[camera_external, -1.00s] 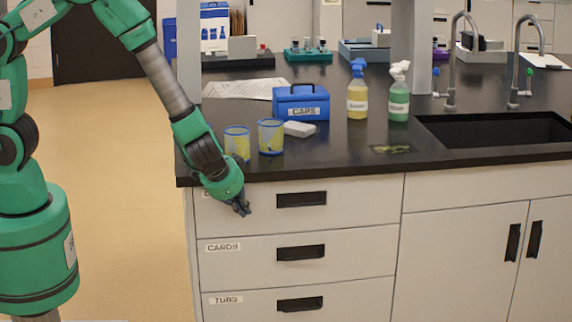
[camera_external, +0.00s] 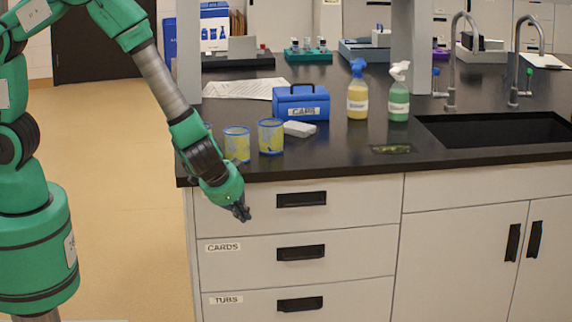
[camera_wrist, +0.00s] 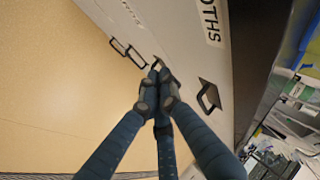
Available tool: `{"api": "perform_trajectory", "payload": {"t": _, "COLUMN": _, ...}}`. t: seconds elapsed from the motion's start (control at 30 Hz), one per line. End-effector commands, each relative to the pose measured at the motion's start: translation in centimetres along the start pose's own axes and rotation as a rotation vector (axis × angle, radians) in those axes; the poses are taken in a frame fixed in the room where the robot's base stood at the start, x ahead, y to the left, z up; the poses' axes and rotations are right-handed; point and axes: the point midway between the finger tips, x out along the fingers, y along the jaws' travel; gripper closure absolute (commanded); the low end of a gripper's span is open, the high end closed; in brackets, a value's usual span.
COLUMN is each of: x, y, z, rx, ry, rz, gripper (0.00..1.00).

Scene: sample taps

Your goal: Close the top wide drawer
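The top wide drawer (camera_external: 350,198) is the upper white front under the black counter, with a dark bar handle (camera_external: 301,199). It looks flush or nearly flush with the drawers below; I cannot tell of a small gap. In the wrist view its front (camera_wrist: 190,50) shows a label ending in "OTHS" and the handle (camera_wrist: 208,96). My gripper (camera_external: 241,212) is in front of the drawer's left part, left of the handle, pointing down and right. In the wrist view the gripper (camera_wrist: 157,88) has its fingers drawn together, empty. Contact with the front cannot be told.
Below are the CARDS drawer (camera_external: 350,256) and the TUBS drawer (camera_external: 350,298). The floor (camera_external: 120,180) left of the cabinet is clear.

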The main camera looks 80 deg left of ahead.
Motion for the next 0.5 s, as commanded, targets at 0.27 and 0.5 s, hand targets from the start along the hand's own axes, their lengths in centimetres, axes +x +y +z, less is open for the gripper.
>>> {"api": "perform_trajectory", "payload": {"t": 0.27, "x": -5.6, "y": -0.1, "z": -0.4, "rx": -0.002, "ry": 0.005, "rz": 0.002, "gripper": 1.00}}
{"api": "perform_trajectory", "payload": {"t": 0.5, "x": -8.2, "y": -0.1, "z": -0.2, "rx": -0.002, "ry": 0.003, "rz": 0.001, "gripper": 1.00}}
